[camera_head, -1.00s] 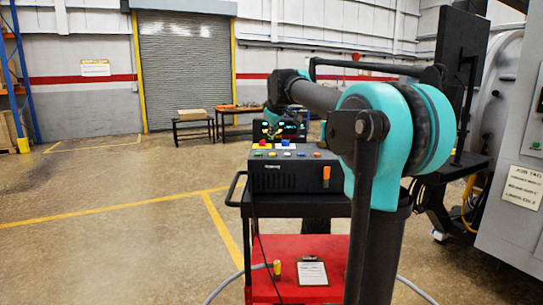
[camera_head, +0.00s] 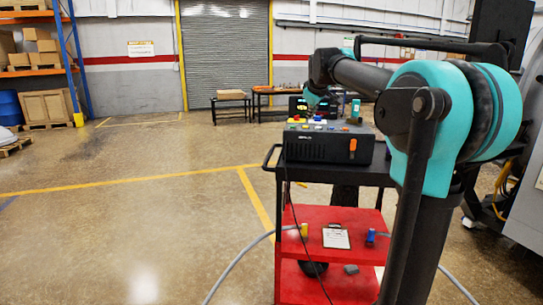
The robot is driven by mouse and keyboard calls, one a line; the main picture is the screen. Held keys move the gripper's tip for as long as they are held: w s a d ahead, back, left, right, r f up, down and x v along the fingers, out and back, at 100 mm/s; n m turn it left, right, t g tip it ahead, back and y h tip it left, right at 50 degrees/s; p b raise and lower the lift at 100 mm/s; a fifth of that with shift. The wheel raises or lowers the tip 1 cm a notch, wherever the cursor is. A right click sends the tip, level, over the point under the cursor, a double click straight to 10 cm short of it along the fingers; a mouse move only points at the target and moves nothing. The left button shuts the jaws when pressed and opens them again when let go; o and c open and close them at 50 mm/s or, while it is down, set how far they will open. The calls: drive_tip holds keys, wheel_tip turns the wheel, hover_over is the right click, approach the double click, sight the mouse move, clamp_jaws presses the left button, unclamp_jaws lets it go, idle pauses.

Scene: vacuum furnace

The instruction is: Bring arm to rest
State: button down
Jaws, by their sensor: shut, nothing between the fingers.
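My arm, teal and black, fills the right side of the view. Its large teal joint (camera_head: 455,115) is close to the camera. A dark link runs from it to the left and away, to a black elbow (camera_head: 322,66). A short teal part (camera_head: 316,97) hangs below the elbow, above or behind the black control box (camera_head: 322,146); I cannot tell which. I cannot make out my gripper; the arm's far end is hidden or too small to tell.
The control box stands on a black-topped cart with a red shelf (camera_head: 300,245), which holds a clipboard (camera_head: 336,238). A cable lies on the floor. Pallet racking (camera_head: 72,60) stands at the far left. A bench with a cardboard box (camera_head: 231,94) is behind. The left floor is clear.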

drive_tip(key=s+d+f+m+g, duration=0.2)
drive_tip(key=s+f+m, duration=0.2)
drive_tip(key=s+f, duration=1.6)
drive_tip(key=s+d+f+m+g, duration=0.2)
drive_tip(key=s+f+m, duration=0.3)
drive_tip(key=s+f, duration=1.6)
drive_tip(key=shift+s+f+g, duration=0.25)
drive_tip(key=shift+f+g, duration=0.25)
drive_tip(key=shift+f, duration=0.3)
idle(0.4)
